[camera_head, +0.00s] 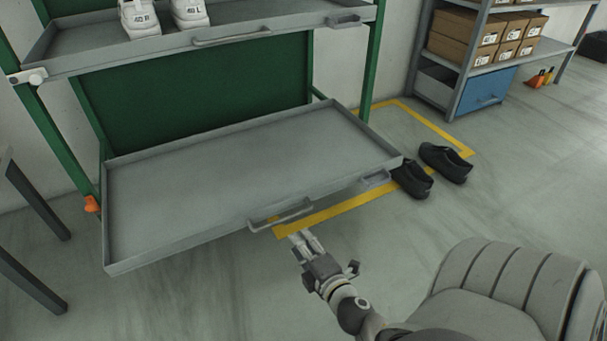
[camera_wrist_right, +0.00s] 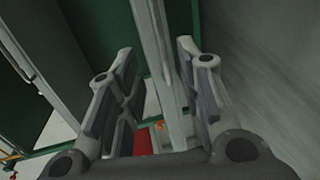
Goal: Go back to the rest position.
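My right gripper (camera_head: 305,239) is in front of the lower grey tray (camera_head: 235,180) of the green rack, just below its front handle (camera_head: 281,214) in the head view. In the right wrist view the two fingers (camera_wrist_right: 160,90) stand apart with a clear gap. A grey bar shows in line with the gap; whether it lies between the fingers or beyond them I cannot tell. The fingers hold nothing that I can see. The lower tray sticks out from the rack and is empty. My left gripper is not in view.
White shoes (camera_head: 140,18) stand on the upper tray (camera_head: 95,52). Black shoes (camera_head: 411,180) lie on the floor at the lower tray's right corner. A shelf with boxes (camera_head: 455,52) stands behind. Open floor lies at right.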

